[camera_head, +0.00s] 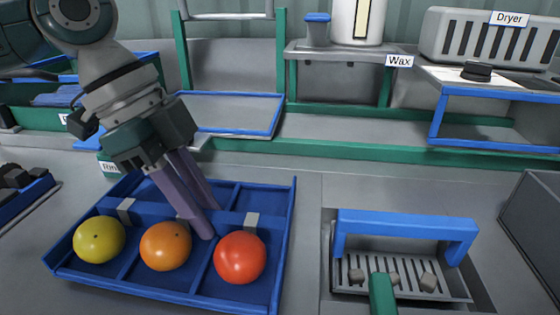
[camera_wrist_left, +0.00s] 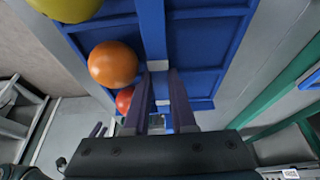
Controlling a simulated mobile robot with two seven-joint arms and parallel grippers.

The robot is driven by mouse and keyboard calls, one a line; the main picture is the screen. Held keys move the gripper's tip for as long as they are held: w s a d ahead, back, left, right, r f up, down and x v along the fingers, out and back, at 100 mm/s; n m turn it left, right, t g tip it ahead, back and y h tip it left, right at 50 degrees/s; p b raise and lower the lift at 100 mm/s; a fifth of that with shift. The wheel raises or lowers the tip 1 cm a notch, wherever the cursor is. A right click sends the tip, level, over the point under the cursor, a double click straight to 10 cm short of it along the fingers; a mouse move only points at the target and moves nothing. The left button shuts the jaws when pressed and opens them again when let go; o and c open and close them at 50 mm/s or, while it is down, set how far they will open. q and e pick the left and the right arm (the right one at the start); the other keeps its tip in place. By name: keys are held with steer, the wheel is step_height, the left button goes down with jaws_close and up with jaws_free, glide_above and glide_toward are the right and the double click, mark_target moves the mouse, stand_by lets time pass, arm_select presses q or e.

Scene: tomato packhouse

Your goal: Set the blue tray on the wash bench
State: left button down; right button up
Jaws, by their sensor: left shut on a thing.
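The blue tray (camera_head: 285,240) is at the lower left of the head view, over the grey bench top (camera_head: 330,190). Its front compartments hold a yellow tomato (camera_head: 99,240), an orange tomato (camera_head: 166,246) and a red tomato (camera_head: 240,257). My left gripper (camera_head: 207,222) comes down from the upper left and is shut on the tray's middle bar. The left wrist view shows the fingers (camera_wrist_left: 160,95) on either side of this blue bar (camera_wrist_left: 152,35). I cannot tell whether the tray touches the bench.
A grey slotted unit with a blue handle (camera_head: 405,222) and a green-handled piece (camera_head: 382,293) are to the right. Behind stand a blue-edged frame (camera_head: 235,115), the Wax station (camera_head: 398,61) and the Dryer (camera_head: 508,19). A partly hidden "Rin" label (camera_head: 110,168) is behind the tray.

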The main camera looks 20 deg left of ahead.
arm_select(q)
steer(key=shift+f, duration=0.45)
steer(key=c, duration=0.7)
jaws_free()
steer(key=shift+c, duration=0.2)
steer(key=shift+c, duration=1.2)
step_height(320, 180, up, 7)
steer(key=p, duration=0.8)
steer(key=shift+r, duration=0.1)
